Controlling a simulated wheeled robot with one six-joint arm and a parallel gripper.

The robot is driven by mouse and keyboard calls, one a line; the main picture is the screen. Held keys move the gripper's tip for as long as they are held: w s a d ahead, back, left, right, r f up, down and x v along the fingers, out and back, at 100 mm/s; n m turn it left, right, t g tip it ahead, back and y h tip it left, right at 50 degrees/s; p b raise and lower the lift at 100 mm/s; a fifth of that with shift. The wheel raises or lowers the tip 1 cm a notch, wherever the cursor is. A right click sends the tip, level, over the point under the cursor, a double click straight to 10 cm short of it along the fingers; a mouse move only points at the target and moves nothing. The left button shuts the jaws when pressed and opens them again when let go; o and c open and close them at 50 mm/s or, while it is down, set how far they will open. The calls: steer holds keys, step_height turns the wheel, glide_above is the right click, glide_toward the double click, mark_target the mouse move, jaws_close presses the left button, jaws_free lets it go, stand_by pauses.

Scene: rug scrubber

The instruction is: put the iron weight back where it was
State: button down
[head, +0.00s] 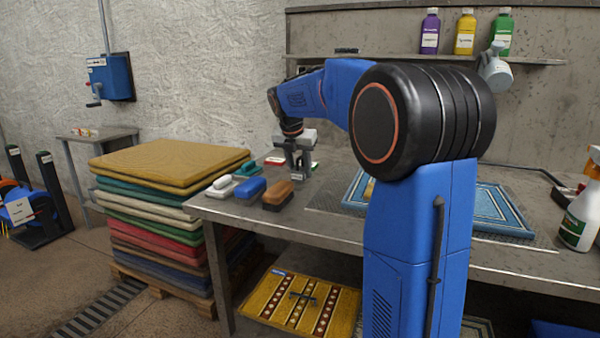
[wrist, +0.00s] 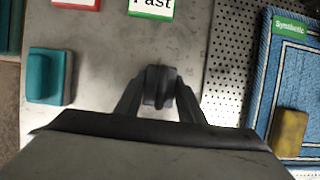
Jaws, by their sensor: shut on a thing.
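My gripper (head: 298,168) is over the left part of the grey metal bench (head: 330,231), pointing down. In the wrist view my gripper (wrist: 158,97) is shut on a small dark grey thing, which looks like the iron weight (wrist: 158,84). The fingers stand on both sides of it, and part of it is hidden by them. I cannot tell whether it touches the bench. A green-edged card reading "Fast" (wrist: 152,9) lies just ahead of it, and a red-edged card (wrist: 78,4) lies to that card's left.
A teal brush (wrist: 48,77) lies left of my gripper. White (head: 221,186), blue (head: 250,189) and brown (head: 278,196) brushes line the bench's left end. A blue rug (wrist: 262,75) with a yellow sponge (wrist: 290,131) lies right. Bare bench surrounds the weight.

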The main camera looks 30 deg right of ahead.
steer(key=shift+f, duration=0.4)
steer(key=c, duration=1.2)
jaws_free()
steer(key=shift+f, duration=0.15)
steer(key=v, duration=1.2)
steer(key=shift+a, duration=0.1)
